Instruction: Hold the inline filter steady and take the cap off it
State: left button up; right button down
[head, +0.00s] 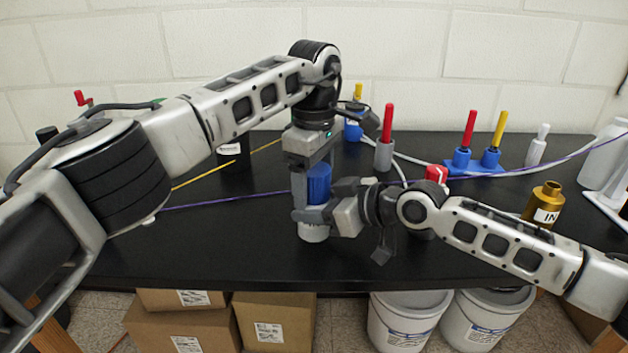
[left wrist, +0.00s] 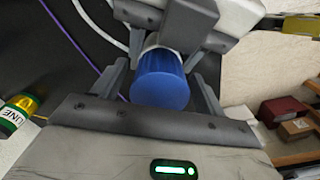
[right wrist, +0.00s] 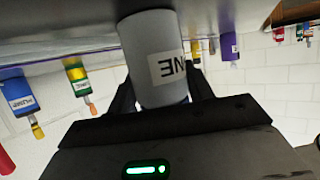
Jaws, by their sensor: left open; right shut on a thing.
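The inline filter stands upright near the table's front edge, its pale grey body (head: 313,233) low and its blue cap (head: 318,183) on top. My right gripper (head: 328,216) is shut on the body from the right side. In the right wrist view the grey body (right wrist: 150,40) with a partly hidden label sits between the fingers. My left gripper (head: 313,195) points down from above and is open, a finger on either side of the cap. In the left wrist view the blue cap (left wrist: 160,85) lies between the spread fingers, with gaps showing beside it.
Behind stand a grey holder with a red-topped piece (head: 384,150), a blue rack with red and yellow pieces (head: 475,163) and a gold fitting (head: 544,203) at right. Purple and yellow lines cross the black table (head: 200,250). Its front left is clear.

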aim_at(314, 169)
pick_arm(q)
notch_tip(314, 169, up, 4)
jog(key=shift+r, duration=0.25)
jog(key=shift+c, duration=0.3)
jog(key=shift+r+n, duration=0.5)
jog(key=shift+r, duration=1)
jog(key=shift+f, duration=3.85)
jog(key=c, duration=1)
jog(key=o, duration=1.1)
jog(key=shift+r, duration=0.1)
notch_tip(314, 169, up, 8)
jog(key=shift+f, duration=0.2)
jog(key=shift+c, duration=0.5)
jog(key=shift+f, duration=3.9)
